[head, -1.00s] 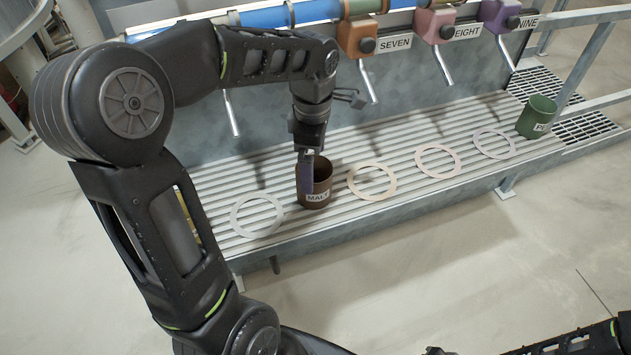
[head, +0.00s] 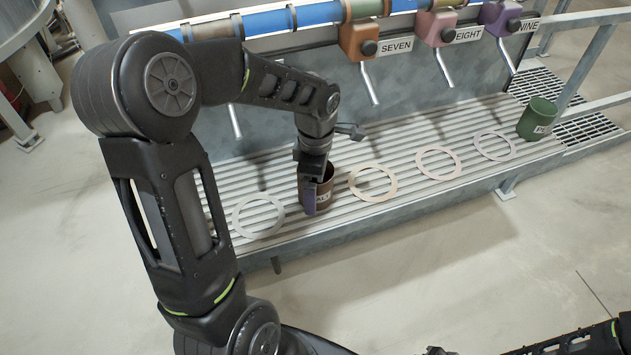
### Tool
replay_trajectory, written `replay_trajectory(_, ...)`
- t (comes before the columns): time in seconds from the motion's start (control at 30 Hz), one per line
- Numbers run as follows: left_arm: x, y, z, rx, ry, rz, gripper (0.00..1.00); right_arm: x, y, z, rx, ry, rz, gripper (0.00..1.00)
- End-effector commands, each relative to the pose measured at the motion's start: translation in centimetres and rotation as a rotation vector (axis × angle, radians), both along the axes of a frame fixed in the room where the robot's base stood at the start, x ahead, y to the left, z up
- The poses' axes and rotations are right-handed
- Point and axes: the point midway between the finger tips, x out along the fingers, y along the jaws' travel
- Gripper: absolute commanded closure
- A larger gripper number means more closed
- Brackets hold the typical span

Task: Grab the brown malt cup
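The brown malt cup (head: 326,190) stands upright on the slatted shelf, between a pale ring on its left and a tan ring on its right. Its white label is partly covered. My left gripper (head: 310,196) points down at the cup, and a purplish finger hangs in front of its left side. The other finger is hidden, so I cannot tell whether the gripper is open or touches the cup. My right gripper is out of view; only part of my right arm shows at the bottom right.
Flat rings lie along the slatted shelf (head: 420,135), including a tan ring (head: 356,185) and a pale ring (head: 238,216). A green cup (head: 540,118) stands at the right end. Dispensers with levers, such as SEVEN (head: 358,40), hang above. A metal railing (head: 590,60) is at right.

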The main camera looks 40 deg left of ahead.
Motion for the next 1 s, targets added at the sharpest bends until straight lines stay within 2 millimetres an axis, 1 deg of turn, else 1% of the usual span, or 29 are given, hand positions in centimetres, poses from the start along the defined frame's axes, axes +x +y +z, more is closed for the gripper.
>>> replay_trajectory(0.1, -0.05, -0.02, -0.70, -0.001, 0.000, 0.001, 0.02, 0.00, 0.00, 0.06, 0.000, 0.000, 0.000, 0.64)
replay_trajectory(0.67, -0.03, 0.00, -0.68, -0.001, -0.001, 0.001, 0.02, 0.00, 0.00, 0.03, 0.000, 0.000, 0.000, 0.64)
replay_trajectory(1.0, -0.03, 0.00, -0.67, -0.001, -0.001, 0.000, 0.29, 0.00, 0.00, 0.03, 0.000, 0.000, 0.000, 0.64)
